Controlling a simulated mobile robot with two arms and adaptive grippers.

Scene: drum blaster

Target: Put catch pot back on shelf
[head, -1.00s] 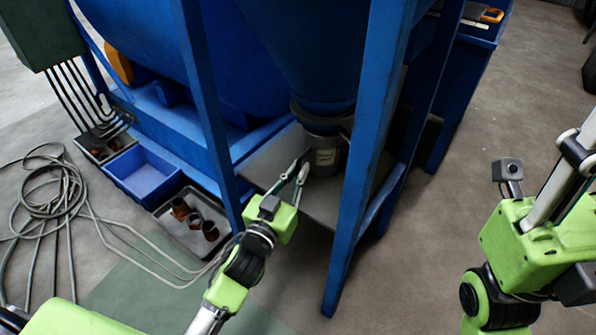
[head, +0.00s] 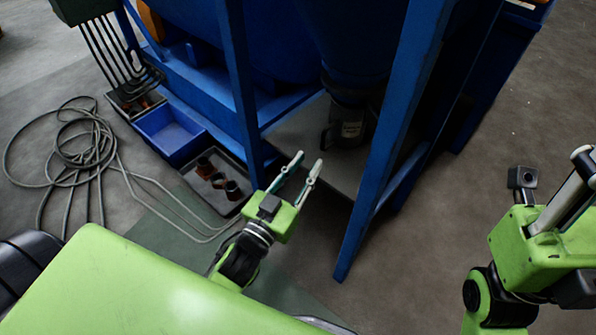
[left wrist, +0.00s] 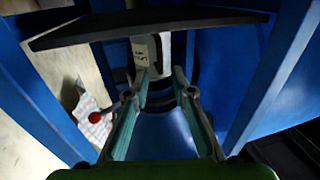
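The catch pot (head: 350,127) is a dark grey cylinder with a pale label and a handle on its left side. It stands upright on the grey shelf (head: 295,133) below the blue hopper cone. My left gripper (head: 306,163) is open and empty, in front of the shelf and apart from the pot. In the left wrist view the pot (left wrist: 145,50) and the dark shelf plate (left wrist: 75,33) show beyond the open fingers (left wrist: 161,76). My right gripper (head: 568,185) is at the right edge, far from the pot; its finger gap is not clear.
Blue frame legs (head: 385,165) stand on both sides of the shelf opening. A blue bin (head: 170,133), a tray (head: 205,195) with brown fittings and coiled cables (head: 88,150) lie on the floor at left. The floor at right is clear.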

